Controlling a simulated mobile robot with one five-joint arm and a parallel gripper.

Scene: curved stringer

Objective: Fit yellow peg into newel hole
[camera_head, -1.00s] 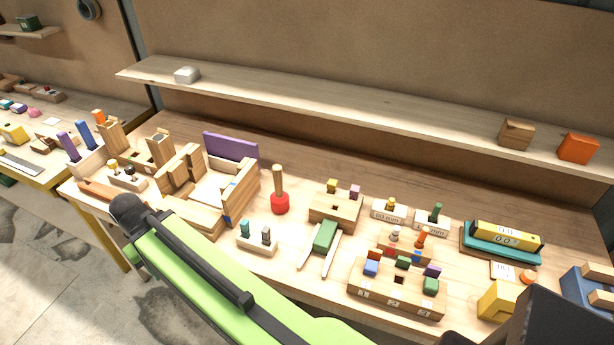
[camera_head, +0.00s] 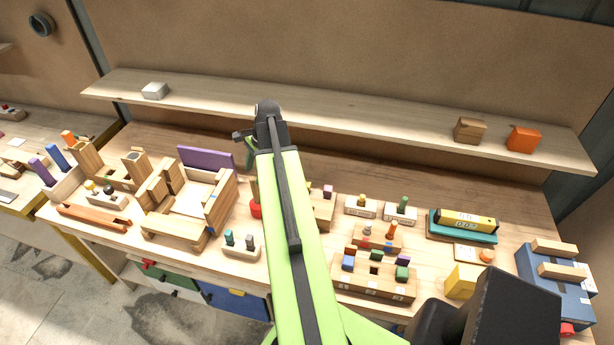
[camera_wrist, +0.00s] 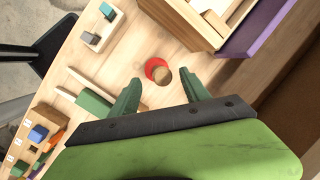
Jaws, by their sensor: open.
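Small yellow pegs show in the head view: one stands in a labelled pale block (camera_head: 361,209), its yellow top (camera_head: 363,199) showing, and another yellow-topped peg (camera_head: 91,186) stands beside a dark one in a low block at the left. I cannot tell which is the task's peg. A wooden post with a round top opening (camera_head: 135,163) stands at the left; I cannot tell whether it is the newel. My gripper (camera_wrist: 160,78) is open and empty, its green fingers apart above the bench. In the wrist view, a red-based wooden handle (camera_wrist: 158,70) lies beyond and between them.
A long shelf (camera_head: 330,122) runs behind the bench. A wooden assembly with a purple panel (camera_head: 206,158) stands left. A block with several coloured pegs (camera_head: 375,284), a teal tray (camera_head: 462,233) and a blue box (camera_head: 553,285) occupy the right. My arm hides the middle bench.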

